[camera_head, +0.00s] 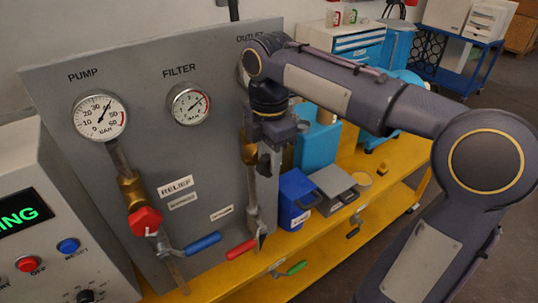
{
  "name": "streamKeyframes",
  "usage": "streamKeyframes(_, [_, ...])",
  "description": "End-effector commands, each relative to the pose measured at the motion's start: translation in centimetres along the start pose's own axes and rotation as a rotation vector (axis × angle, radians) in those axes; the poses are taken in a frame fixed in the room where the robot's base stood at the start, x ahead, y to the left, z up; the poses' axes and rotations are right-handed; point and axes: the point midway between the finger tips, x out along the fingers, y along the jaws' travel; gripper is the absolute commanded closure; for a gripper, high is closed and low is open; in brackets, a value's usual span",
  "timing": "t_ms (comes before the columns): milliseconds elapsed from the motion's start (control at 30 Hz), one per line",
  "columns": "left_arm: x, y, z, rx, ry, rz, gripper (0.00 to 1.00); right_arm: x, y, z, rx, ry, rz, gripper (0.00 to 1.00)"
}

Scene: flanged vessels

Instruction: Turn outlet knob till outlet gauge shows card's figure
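A grey panel (120,60) carries a PUMP gauge (99,116) and a FILTER gauge (188,104). The "OUTLET" label (249,37) is partly covered by my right arm. The outlet gauge is almost wholly hidden behind my wrist, so I cannot read it. My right gripper (267,160) hangs down in front of the outlet pipe, close to a brass fitting (248,150). Its fingertips are hard to make out, and I cannot see whether they touch or grip anything. The outlet knob is not clearly visible. I cannot make out a card with a figure. My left gripper is out of view.
A red relief knob (146,220), a blue lever (202,243) and a red lever (241,249) stick out low on the panel. A control box (50,230) stands at the left. Blue containers (294,199) and a grey box (334,183) stand on the yellow bench (390,184).

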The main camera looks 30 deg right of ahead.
Motion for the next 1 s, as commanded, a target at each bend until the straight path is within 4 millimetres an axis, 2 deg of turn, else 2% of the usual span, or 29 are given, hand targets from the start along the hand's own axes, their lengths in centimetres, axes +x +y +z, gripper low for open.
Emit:
streamKeyframes(167, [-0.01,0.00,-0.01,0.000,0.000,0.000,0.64,-0.02,0.00,0.01,0.001,0.000,0.000,0.71])
streamKeyframes(400, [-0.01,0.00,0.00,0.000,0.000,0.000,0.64,-0.04,-0.01,0.00,0.001,0.000,0.000,1.00])
streamKeyframes(767, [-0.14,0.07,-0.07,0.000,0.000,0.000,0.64,-0.09,-0.02,0.23,0.003,0.063,-0.001,1.00])
streamKeyframes(1000, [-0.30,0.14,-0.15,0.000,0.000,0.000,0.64,-0.03,0.02,0.75,0.007,0.227,0.001,1.00])
